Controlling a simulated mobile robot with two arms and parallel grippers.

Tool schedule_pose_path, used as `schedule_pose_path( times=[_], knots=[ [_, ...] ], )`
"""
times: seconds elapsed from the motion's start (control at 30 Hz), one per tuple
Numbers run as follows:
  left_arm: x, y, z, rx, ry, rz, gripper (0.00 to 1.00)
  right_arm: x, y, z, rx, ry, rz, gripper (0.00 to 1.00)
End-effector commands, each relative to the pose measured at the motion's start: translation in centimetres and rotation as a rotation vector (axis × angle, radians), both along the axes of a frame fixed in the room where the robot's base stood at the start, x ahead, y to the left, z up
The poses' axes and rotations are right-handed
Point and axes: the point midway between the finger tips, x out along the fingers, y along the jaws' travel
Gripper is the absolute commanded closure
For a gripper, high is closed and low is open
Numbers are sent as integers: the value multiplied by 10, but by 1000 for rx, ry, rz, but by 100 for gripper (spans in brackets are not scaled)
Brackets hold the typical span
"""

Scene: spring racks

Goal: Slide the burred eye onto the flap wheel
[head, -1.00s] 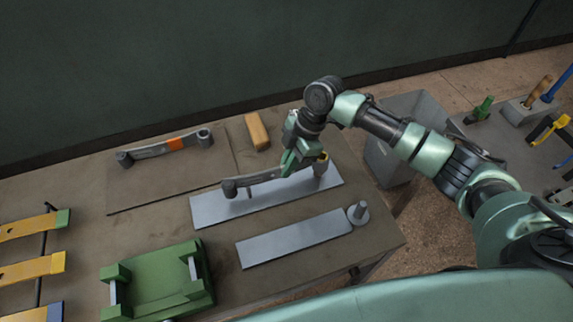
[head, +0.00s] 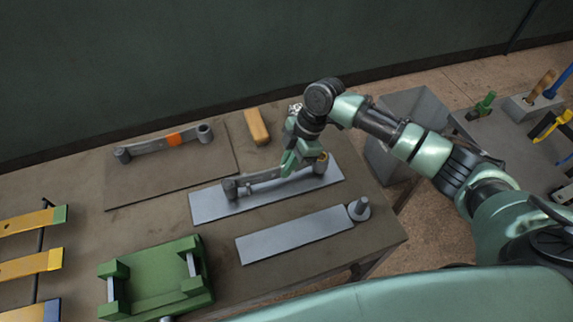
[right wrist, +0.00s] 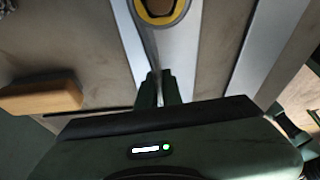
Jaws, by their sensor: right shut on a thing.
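My right gripper (head: 294,168) is shut on a grey leaf spring (head: 262,177) with a rolled eye at each end. It grips the leaf close to the right eye (head: 322,160), which shows a yellow ring inside; that eye is also at the top of the right wrist view (right wrist: 160,10). The left eye (head: 230,188) is at or just above a pale metal plate (head: 215,212); contact is unclear. I cannot tell which part is the flap wheel. My left gripper is out of view.
Another spring with an orange band (head: 150,148) lies on a brown mat at the back left. A wooden block (head: 257,126) lies behind my right gripper. A green fixture (head: 158,280) stands in front, and yellow bars (head: 30,265) lie at the left. A grey bin (head: 405,110) stands beyond the table's right edge.

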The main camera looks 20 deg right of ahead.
Motion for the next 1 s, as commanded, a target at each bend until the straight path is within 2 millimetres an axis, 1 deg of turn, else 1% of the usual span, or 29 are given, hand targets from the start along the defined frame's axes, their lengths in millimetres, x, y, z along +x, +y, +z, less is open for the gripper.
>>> schedule_pose_path(
  times=[0.67,0.7,0.77,1.0],
  knots=[
    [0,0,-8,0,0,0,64,1,1,-13,3,-4,0,100],
    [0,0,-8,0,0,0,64,1,1,-12,3,-4,0,85],
    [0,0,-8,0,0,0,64,1,1,-12,3,-4,0,69],
    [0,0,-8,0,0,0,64,0,0,-13,1,-1,1,68]
  ],
)
